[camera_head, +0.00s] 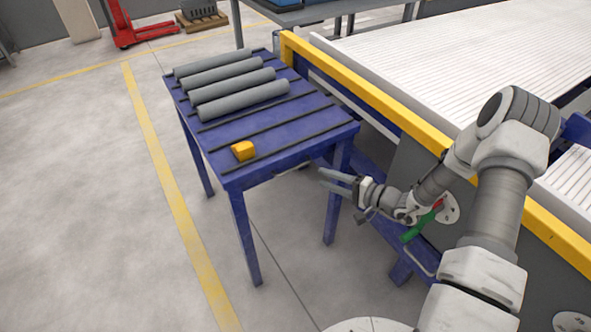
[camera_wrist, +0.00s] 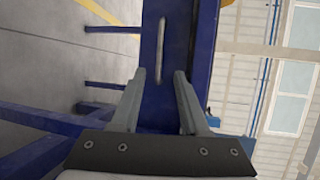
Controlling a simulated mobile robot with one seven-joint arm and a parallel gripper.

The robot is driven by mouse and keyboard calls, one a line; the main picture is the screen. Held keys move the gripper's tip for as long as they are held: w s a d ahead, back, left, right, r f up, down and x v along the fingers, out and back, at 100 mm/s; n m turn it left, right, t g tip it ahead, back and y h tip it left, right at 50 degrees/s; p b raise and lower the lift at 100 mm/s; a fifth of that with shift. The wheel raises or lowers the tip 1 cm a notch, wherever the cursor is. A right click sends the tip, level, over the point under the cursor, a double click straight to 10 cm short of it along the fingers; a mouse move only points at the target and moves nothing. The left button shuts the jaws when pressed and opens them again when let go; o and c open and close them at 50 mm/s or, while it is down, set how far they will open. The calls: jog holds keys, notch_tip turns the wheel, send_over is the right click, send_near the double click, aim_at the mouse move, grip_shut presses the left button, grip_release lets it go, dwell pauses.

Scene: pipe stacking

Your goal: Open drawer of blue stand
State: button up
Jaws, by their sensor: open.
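The blue stand (camera_head: 243,235) has four legs and a slatted top. In the wrist view, a blue front panel (camera_wrist: 179,75) carries a long narrow light-grey handle (camera_wrist: 161,50), which looks upright there because the view is turned. My gripper (camera_head: 323,180) is beside the near right side of the stand, below its top, with fingers pointing left. Its two grey fingers also show in the wrist view (camera_wrist: 160,75), spread on either side of the handle's line. They look empty, and the handle lies beyond their tips. I cannot tell from these views whether the drawer is fully closed.
Several grey pipes (camera_head: 240,100) and a small yellow block (camera_head: 243,151) lie on the stand. A conveyor with a yellow rail (camera_head: 385,105) runs close along the right, with a green and red part (camera_head: 420,226) near my arm. The floor left of the stand is clear.

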aim_at(297, 168)
jog(key=b+x, duration=0.2)
jog(key=x, duration=0.9)
jog(key=shift+w+a+f, duration=0.1)
jog(key=shift+a, duration=0.1)
grip_shut()
dwell(0.9)
